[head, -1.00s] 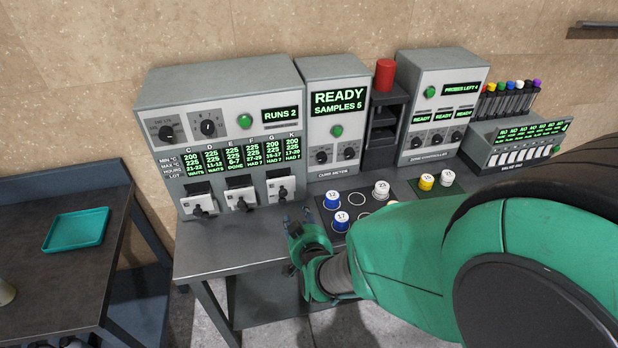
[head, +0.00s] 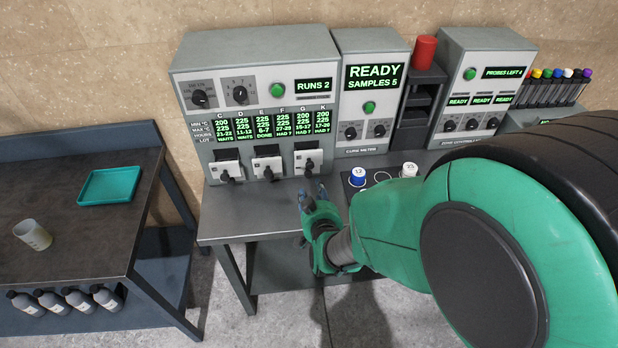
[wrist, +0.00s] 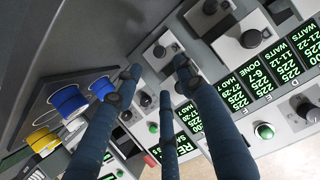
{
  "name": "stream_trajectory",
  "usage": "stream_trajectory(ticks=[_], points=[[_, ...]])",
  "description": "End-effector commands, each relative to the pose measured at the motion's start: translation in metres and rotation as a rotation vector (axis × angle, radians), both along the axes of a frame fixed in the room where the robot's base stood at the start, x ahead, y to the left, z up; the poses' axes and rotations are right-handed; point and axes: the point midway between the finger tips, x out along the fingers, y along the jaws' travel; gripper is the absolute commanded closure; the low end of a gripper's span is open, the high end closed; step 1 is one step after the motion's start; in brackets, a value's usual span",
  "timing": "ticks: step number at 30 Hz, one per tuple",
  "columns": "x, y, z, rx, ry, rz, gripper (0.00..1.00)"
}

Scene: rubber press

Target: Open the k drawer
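The press unit (head: 255,85) is a grey cabinet with a screen of columns lettered C, D, E, F, G and K. Below the screen are three white drawer fronts with black handles: left (head: 228,167), middle (head: 267,164) and right (head: 307,160). K heads the rightmost column; I cannot read a letter on the drawer fronts. My gripper (head: 313,193) is in front of and just below the right drawer in the head view. In the wrist view my gripper (wrist: 157,68) has its fingers spread and empty, with the right drawer's handle (wrist: 160,50) beyond the tips.
The cure meter (head: 368,95) stands right of the press, with blue-capped (head: 358,176) and white-capped (head: 409,170) samples before it. A red cylinder (head: 425,52) tops a black rack. The left side table holds a teal tray (head: 109,187) and a beaker (head: 33,235).

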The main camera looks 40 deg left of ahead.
Motion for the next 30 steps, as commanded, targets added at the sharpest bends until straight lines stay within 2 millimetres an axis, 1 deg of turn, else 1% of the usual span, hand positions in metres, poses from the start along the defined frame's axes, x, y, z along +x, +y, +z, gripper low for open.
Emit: stream_trajectory(ticks=[18, 24, 30], points=[[0.053, 0.052, -0.033, -0.001, 0.000, -0.001, 0.60], [0.067, 0.067, -0.041, -0.001, 0.001, 0.000, 0.60], [0.076, 0.075, -0.045, 0.000, 0.000, 0.000, 0.60]])
